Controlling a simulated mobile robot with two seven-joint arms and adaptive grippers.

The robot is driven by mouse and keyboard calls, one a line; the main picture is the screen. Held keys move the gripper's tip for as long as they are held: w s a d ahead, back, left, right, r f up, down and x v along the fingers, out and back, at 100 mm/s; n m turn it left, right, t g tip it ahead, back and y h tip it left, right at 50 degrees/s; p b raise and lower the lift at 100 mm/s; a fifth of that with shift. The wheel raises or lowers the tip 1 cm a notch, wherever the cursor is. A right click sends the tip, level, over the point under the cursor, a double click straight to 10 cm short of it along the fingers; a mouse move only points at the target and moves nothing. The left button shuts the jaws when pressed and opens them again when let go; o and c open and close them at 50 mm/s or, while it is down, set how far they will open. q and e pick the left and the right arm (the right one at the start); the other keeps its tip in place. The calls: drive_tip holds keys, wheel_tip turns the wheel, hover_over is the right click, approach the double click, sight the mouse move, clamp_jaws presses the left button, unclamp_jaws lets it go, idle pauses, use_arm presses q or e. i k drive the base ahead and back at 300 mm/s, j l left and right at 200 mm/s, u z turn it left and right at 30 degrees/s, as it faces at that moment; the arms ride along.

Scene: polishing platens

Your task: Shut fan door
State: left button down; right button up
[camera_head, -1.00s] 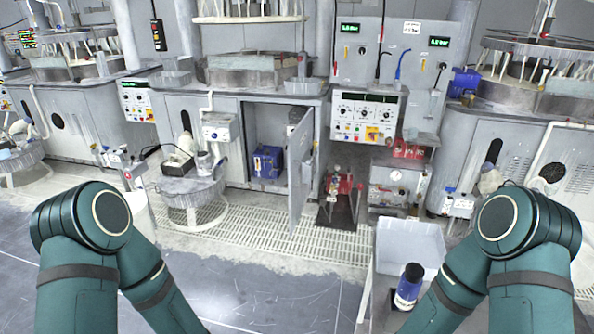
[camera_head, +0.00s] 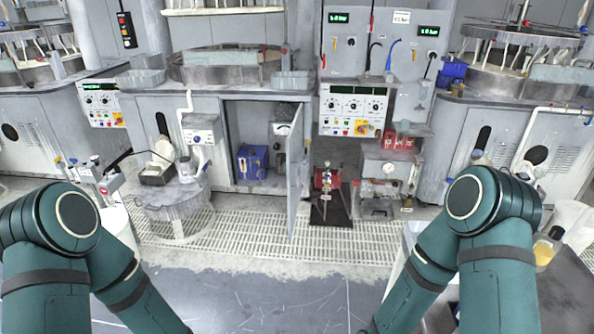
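The fan door (camera_head: 296,177) is a grey metal panel hinged at the right side of an open cabinet (camera_head: 228,140) under the middle machine. It stands swung outward, seen nearly edge-on, so the cabinet's inside shows. A blue box-like unit (camera_head: 252,162) sits inside the cabinet. Both of my teal arms rise at the bottom corners of the head view, well in front of the door and apart from it. Neither gripper shows in the frame, so their fingers are hidden from me.
A round grey stand (camera_head: 173,207) holds items left of the cabinet. A black mat (camera_head: 330,207) with red-topped equipment lies right of the door. A dark table (camera_head: 565,285) with a yellowish bottle is at lower right. The floor (camera_head: 270,300) ahead is clear.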

sight(301, 171)
drive_tip(key=i+j, duration=0.35)
drive_tip(key=i+j+z, duration=0.1)
drive_tip(key=i+j, duration=0.25)
drive_tip(key=j, duration=0.15)
drive_tip(key=i+j, duration=0.1)
drive_tip(key=i, duration=0.3)
drive_tip(key=i+j+z, duration=0.1)
drive_tip(key=i, duration=0.35)
drive_tip(key=i+j, duration=0.1)
drive_tip(key=i, duration=0.3)
drive_tip(key=i+l, duration=0.45)
drive_tip(key=i+l+z, duration=0.15)
drive_tip(key=i+l, duration=0.25)
drive_tip(key=i, duration=0.1)
